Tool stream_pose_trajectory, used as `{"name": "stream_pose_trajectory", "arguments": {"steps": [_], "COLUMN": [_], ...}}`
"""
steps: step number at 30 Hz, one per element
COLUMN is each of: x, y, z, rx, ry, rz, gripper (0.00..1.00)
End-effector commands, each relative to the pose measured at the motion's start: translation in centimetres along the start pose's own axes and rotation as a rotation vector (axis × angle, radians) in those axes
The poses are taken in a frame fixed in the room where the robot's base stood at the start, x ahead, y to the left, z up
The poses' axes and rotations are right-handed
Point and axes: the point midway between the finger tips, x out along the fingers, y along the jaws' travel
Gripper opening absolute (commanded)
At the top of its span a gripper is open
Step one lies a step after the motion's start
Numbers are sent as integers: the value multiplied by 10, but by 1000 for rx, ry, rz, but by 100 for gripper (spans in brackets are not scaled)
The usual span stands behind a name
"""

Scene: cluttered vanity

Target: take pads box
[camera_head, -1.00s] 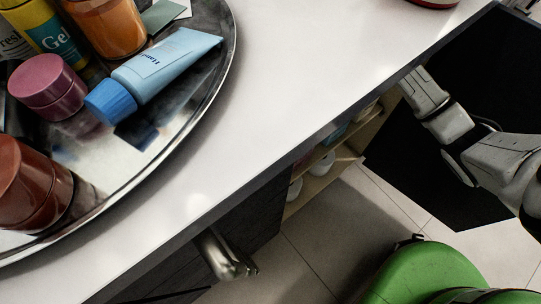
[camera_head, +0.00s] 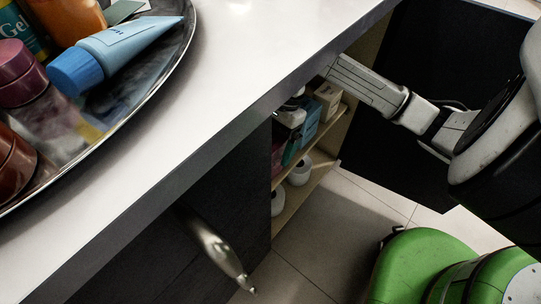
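The end of my arm reaches from the right to the open cabinet under the countertop. My gripper is not visible; the countertop's edge hides where the arm ends. On the cabinet's upper shelf stand a beige box (camera_head: 327,99) and, left of it, a blue box (camera_head: 309,122). Both are small and partly covered by the counter edge. No label is readable, so I cannot tell which is the pads box. A pale, dark-edged shape (camera_head: 290,116) shows left of the blue box; I cannot tell what it is.
White rolls (camera_head: 299,172) stand on the lower shelf (camera_head: 304,196). The white countertop (camera_head: 230,75) overhangs the cabinet. A metal handle (camera_head: 214,247) juts from the dark front at left. A tray (camera_head: 140,108) holds a blue tube (camera_head: 120,52) and jars. Tiled floor (camera_head: 325,225) is clear below.

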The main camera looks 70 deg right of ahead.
Motion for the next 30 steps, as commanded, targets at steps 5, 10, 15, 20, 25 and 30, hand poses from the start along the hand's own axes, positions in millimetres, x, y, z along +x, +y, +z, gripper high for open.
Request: {"name": "stream_pose_trajectory", "arguments": {"steps": [5,10,15,20,25,30], "x": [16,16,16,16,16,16], "y": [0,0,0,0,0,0], "z": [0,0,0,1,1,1], "rx": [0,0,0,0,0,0], "ry": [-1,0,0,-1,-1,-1], "rz": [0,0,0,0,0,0], "gripper": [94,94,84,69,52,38]}}
